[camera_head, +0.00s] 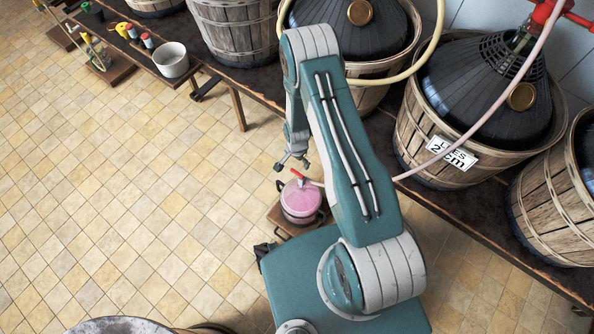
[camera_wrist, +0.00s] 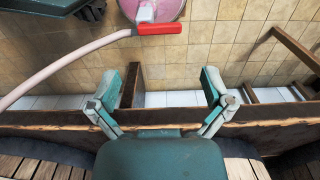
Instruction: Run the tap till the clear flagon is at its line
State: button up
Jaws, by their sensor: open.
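A round flagon (camera_head: 300,204) with pink showing through it stands on a small low wooden stand (camera_head: 279,218), left of my arm. Its pink top also shows at the upper edge of the wrist view (camera_wrist: 178,12). A tap with a red lever (camera_head: 298,174) sits at its mouth; the red lever (camera_wrist: 160,28) lies sideways in the wrist view. A pale pink hose (camera_wrist: 62,66) runs to the tap. My gripper (camera_head: 292,163) is open and empty, just above the tap; its fingers (camera_wrist: 170,86) are apart from the lever. I cannot make out a fill line or any flow.
Large wicker-style wooden baskets with dark demijohns (camera_head: 480,95) line the bench along the wall. The hose (camera_head: 470,135) drops from a red valve (camera_head: 553,10) at upper right and passes behind my arm. A white pot (camera_head: 171,62) stands on the bench. The tiled floor at left is clear.

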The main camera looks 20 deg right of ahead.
aim_at(297, 173)
notch_tip(297, 173, down, 8)
jog(key=shift+f, duration=0.2)
jog(key=c, duration=0.9)
